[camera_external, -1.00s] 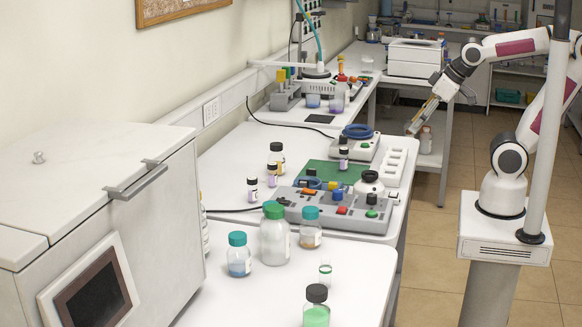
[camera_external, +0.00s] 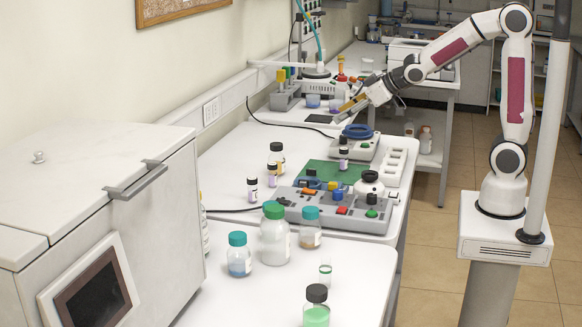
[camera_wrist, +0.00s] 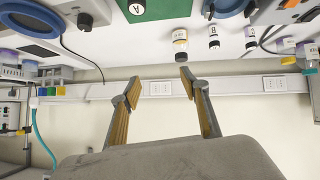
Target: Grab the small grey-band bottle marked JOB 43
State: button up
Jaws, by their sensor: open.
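My gripper (camera_external: 345,112) is open and empty, above the far part of the bench in the external view; its two yellow-lined fingers also show in the wrist view (camera_wrist: 155,88). Small dark-capped bottles stand left of the green mat: one at the left (camera_external: 252,190), one beside it (camera_external: 272,176), and a larger one (camera_external: 276,157) behind. Another dark-capped bottle (camera_external: 343,159) stands by the mat's far edge. In the inverted wrist view, a bottle with a yellow band (camera_wrist: 180,44) and two smaller bottles (camera_wrist: 214,40) (camera_wrist: 250,38) are ahead. No JOB 43 marking or grey band is readable.
A grey block console (camera_external: 330,208) and a blue-ringed device (camera_external: 357,140) crowd the bench. Teal-capped bottles (camera_external: 274,240) stand in front. A green-liquid bottle (camera_external: 316,308) is nearest. A black pad (camera_external: 319,118) lies at the back.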

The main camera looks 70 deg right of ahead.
jog(key=w+f+n+t+y, duration=0.1)
jog(key=w+f, duration=0.3)
jog(key=w, duration=0.4)
jog(key=n+t+y, duration=0.1)
jog(key=t+y, duration=0.1)
jog(key=y, duration=0.1)
send_near(278, 149)
jog(key=w+d+f, duration=0.1)
jog(key=w+d, duration=0.1)
jog(key=w, duration=0.1)
jog(key=shift+s+a, duration=0.1)
jog(key=shift+a, duration=0.15)
jog(key=shift+g, duration=0.3)
jog(key=shift+x, duration=1.3)
jog(key=shift+f, duration=0.1)
jog(key=shift+x, duration=2.55)
